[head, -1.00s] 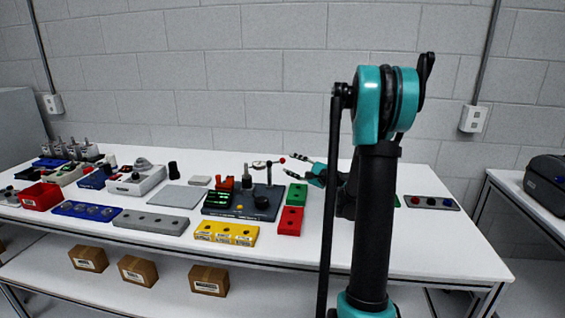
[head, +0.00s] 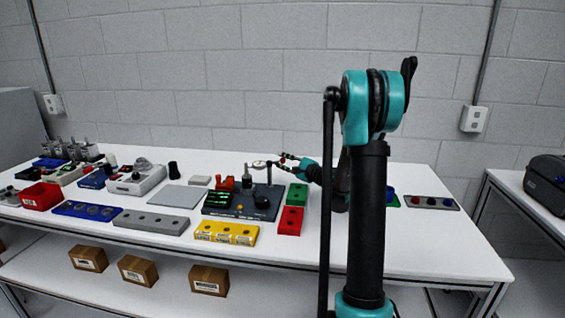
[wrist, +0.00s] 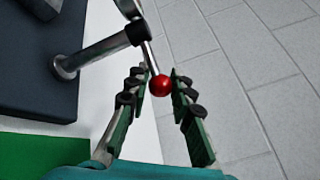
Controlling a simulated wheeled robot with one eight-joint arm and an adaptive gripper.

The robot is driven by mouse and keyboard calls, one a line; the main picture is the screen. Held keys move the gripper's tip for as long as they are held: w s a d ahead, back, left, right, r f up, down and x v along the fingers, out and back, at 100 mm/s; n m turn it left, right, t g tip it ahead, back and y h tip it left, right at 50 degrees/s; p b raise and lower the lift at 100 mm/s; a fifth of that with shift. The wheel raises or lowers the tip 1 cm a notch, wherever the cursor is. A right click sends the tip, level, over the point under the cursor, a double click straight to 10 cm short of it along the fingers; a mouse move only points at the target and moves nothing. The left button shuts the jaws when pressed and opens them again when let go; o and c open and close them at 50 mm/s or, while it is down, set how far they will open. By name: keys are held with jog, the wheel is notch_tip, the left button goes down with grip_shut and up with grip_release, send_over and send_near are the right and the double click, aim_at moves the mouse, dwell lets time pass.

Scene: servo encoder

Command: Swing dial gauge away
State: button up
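The dial gauge (head: 258,164) is on a post on the dark fixture base (head: 222,209), near the middle of the table. A thin rod with a red ball knob (wrist: 160,86) sticks out from the black collar (wrist: 139,32) at the top of the silver post (wrist: 90,54). The gauge face is mostly out of the wrist view. My gripper (head: 287,160) comes in from the right at the knob. In the wrist view its fingers (wrist: 160,80) are apart, one on each side of the red ball, with small gaps that make contact hard to judge.
A green block (head: 297,194) and a red block (head: 290,221) stand right of the fixture. A yellow block (head: 226,233) is in front. A grey button panel (head: 431,202) lies at the right. Bare tabletop lies right of the red block.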

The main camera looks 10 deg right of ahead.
grip_shut()
